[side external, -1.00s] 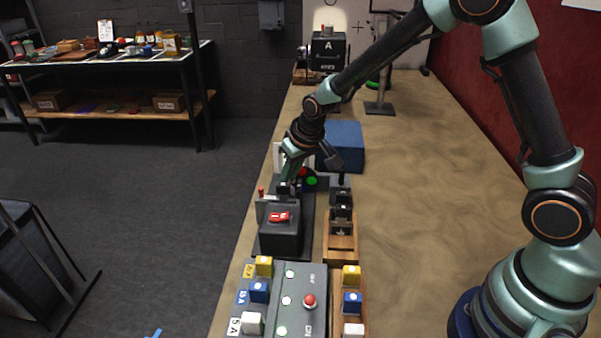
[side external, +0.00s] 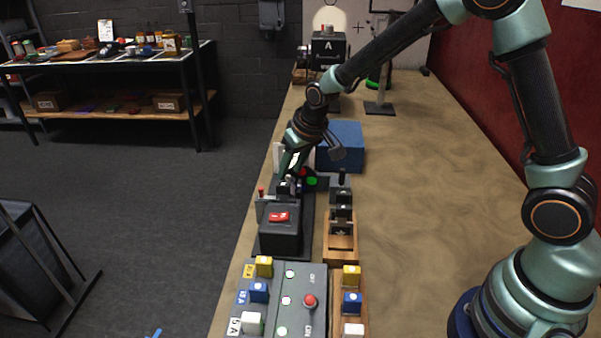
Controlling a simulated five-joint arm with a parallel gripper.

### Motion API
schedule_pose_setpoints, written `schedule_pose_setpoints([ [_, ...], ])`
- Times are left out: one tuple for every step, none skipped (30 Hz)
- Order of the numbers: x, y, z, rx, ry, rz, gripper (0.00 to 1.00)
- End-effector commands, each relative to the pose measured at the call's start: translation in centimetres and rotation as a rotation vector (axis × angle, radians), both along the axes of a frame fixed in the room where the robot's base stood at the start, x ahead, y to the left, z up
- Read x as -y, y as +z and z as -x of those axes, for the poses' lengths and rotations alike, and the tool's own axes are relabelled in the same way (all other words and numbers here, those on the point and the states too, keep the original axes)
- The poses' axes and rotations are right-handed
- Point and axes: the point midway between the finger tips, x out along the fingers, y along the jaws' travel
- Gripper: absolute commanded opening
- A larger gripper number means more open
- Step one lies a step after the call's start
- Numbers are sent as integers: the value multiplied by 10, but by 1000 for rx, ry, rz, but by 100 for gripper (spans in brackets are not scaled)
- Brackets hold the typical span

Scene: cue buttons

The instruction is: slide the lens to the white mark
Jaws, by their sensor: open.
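My gripper (side external: 289,178) points down over a dark rail (side external: 306,222) at the left edge of the bench. Its jaws are open around or right beside a small dark block (side external: 284,188) on the rail, which may be the lens carrier. I cannot tell whether they touch it. The lens itself is not clearly distinguishable, being small and partly hidden by my gripper. I cannot make out the white mark on the rail for certain.
A black box with a red switch (side external: 279,217) stands at the near end of the rail. A wooden tray (side external: 341,254) with dark holders lies right of it. A blue block (side external: 342,146) stands behind. A button panel (side external: 297,300) is in front. The bench's right side is clear.

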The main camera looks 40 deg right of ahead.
Motion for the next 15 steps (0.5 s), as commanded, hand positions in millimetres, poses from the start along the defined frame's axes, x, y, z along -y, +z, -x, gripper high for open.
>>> schedule_pose_setpoints([
  [0, 9, 3, 4, 0, 0, 46],
  [0, 14, 5, 4, 0, 0, 46],
  [1, 21, 7, 6, 0, -1, 46],
  [1, 26, 9, 6, 0, -1, 46],
  [1, 32, 12, 6, 0, -1, 46],
  [1, 38, 14, 6, 0, -1, 46],
  [2, 44, 17, 6, 0, -1, 46],
  [2, 49, 18, 7, 0, -1, 46],
  [2, 55, 21, 6, 0, -1, 46],
  [2, 60, 23, 7, 0, -1, 46],
  [2, 64, 25, 6, 0, -1, 46],
  [3, 70, 27, 5, 0, -1, 46],
  [3, 73, 29, 5, 0, -1, 46],
  [3, 77, 31, 5, 0, -1, 46],
  [3, 81, 32, 5, 0, -1, 46],
])
